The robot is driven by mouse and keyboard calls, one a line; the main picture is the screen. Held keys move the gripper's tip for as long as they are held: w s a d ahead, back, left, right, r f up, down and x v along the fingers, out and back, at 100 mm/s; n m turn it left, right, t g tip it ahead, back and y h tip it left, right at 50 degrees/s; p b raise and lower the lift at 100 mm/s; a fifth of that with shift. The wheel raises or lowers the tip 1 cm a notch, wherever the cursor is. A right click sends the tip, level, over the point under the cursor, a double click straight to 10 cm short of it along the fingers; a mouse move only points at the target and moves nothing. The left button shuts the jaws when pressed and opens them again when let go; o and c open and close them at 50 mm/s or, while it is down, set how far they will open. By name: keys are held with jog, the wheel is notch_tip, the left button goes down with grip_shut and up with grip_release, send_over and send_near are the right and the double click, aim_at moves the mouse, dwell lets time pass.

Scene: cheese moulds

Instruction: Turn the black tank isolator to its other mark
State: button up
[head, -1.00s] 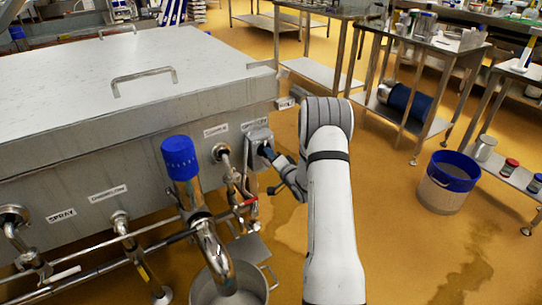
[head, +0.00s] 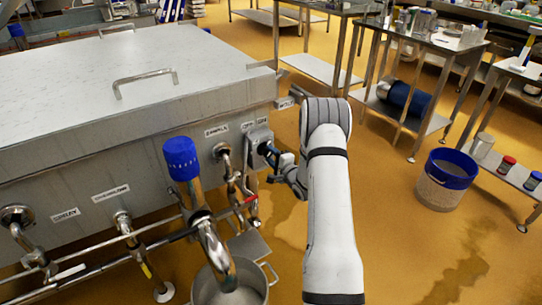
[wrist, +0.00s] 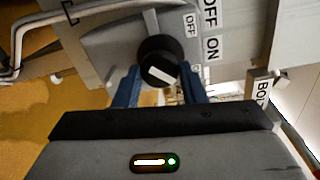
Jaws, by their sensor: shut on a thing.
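The black tank isolator (wrist: 160,58) is a round knob with a white bar, on a grey plate (wrist: 105,45) with OFF and ON labels beside it. The white bar lies slanted in the wrist view. My gripper (wrist: 160,88) has its two blue fingers on either side of the knob and is shut on it. In the head view my gripper (head: 267,153) meets the grey isolator box (head: 258,136) at the right end of the tank's front. The knob is mostly hidden by the fingers there.
The steel tank (head: 110,140) fills the left. Pipes and a blue-capped standpipe (head: 181,158) stand left of my gripper, above a steel pot (head: 230,288). A blue-rimmed bucket (head: 446,180) stands at right. The floor between is open.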

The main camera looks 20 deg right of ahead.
dwell(0.4)
jog(key=o, duration=1)
jog(key=s, duration=0.2)
jog(key=s+d+p, duration=0.1)
jog(key=s, duration=0.4)
jog(key=shift+s+d+r, duration=0.15)
jog(key=shift+s+d, duration=0.15)
